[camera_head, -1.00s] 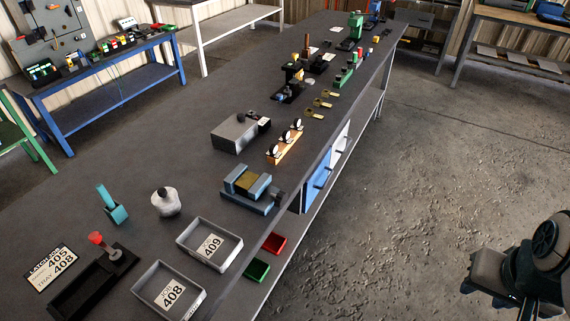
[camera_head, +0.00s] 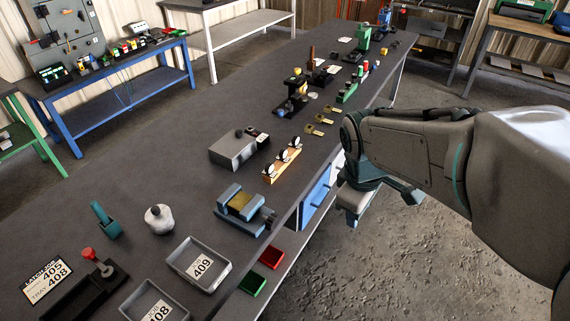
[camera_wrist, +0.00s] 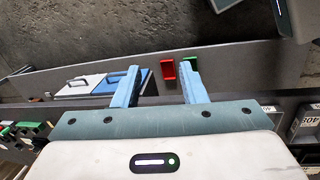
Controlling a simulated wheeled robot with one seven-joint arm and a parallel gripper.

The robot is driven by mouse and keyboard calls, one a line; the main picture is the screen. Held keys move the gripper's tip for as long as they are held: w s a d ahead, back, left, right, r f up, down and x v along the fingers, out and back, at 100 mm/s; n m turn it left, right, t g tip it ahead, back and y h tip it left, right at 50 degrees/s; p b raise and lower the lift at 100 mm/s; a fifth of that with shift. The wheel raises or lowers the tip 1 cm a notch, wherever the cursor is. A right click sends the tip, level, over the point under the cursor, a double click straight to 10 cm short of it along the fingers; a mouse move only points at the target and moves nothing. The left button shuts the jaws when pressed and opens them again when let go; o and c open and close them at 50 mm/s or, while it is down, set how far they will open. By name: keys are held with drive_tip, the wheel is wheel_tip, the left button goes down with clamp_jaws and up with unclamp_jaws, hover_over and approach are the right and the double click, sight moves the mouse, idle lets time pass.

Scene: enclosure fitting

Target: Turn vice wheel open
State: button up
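The vice (camera_head: 240,206) is blue-grey with a brownish block between its jaws. It sits at the bench's right edge in the head view. A dark part at its right end (camera_head: 270,219) looks like the wheel, but it is too small to make out clearly. My gripper (camera_head: 352,212) is out over the floor, to the right of the vice and apart from it. In the wrist view my gripper (camera_wrist: 161,72) has its two blue fingers spread wide with nothing between them. I cannot make out the vice in the wrist view.
The bench (camera_head: 130,175) holds trays (camera_head: 198,263), a grey box (camera_head: 236,149) and an orange block with dials (camera_head: 282,162). Below its edge are a blue drawer front (camera_head: 318,190), a red bin (camera_head: 271,257) and a green bin (camera_head: 252,284). The floor (camera_head: 400,280) beside it is clear.

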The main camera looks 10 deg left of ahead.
drive_tip(key=w+a+n+p, duration=0.3)
drive_tip(key=w+a+n, duration=0.1)
drive_tip(key=a+n, duration=0.6)
drive_tip(key=n+g+y+p, duration=0.1)
drive_tip(key=n+g+p, duration=0.1)
drive_tip(key=n, duration=0.7)
hover_over(274, 215)
drive_tip(key=f, duration=0.2)
wheel_tip(274, 215, down, 13)
drive_tip(key=shift+s+r, duration=0.1)
clamp_jaws()
